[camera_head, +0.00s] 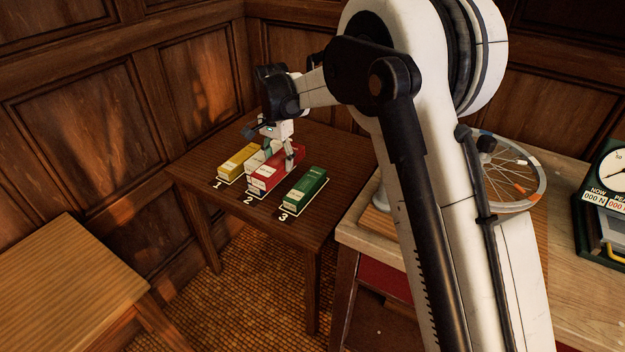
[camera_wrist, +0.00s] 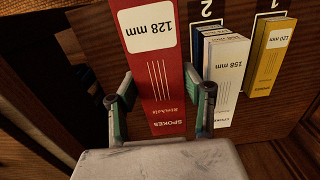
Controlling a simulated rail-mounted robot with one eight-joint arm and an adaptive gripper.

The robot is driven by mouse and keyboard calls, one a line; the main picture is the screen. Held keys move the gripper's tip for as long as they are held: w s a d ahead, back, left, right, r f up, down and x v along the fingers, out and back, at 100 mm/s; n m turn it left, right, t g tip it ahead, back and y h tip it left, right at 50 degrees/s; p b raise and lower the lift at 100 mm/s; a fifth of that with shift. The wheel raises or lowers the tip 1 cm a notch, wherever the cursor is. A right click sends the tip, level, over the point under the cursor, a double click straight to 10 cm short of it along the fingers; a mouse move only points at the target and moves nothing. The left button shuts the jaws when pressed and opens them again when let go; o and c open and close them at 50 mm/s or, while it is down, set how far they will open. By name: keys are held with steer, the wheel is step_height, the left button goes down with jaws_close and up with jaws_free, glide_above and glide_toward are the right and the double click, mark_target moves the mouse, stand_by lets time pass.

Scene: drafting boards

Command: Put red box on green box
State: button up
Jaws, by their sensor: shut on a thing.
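A long red box (camera_head: 280,170) is held between the fingers of my gripper (camera_head: 277,155). In the wrist view, the red box (camera_wrist: 158,80), labelled 128 mm and SPOKES, lies between the two green-edged fingers of my gripper (camera_wrist: 160,92). It appears raised above the small table. The green box (camera_head: 306,187) lies on the table at mark 3, just right of the red box in the head view. Its top looks bare. The green box is not seen in the wrist view.
A yellow box (camera_head: 238,162) lies at mark 1. A white box (camera_wrist: 226,75), labelled 158 mm, is at mark 2, with dark blue showing beside it; the red box partly hides it in the head view. A workbench (camera_head: 365,232) with a spoked wheel (camera_head: 515,175) stands right.

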glide_above(306, 183)
step_height(306, 183, down, 5)
steer(key=shift+s+a+f, duration=0.1)
steer(key=shift+f, duration=0.05)
steer(key=shift+f+b, duration=0.45)
steer(key=shift+f, duration=1.5)
steer(key=shift+f, duration=0.1)
steer(key=shift+f, duration=0.1)
steer(key=o, duration=1.4)
step_height(306, 183, up, 12)
steer(key=shift+r+p, duration=0.2)
steer(key=shift+p, duration=0.35)
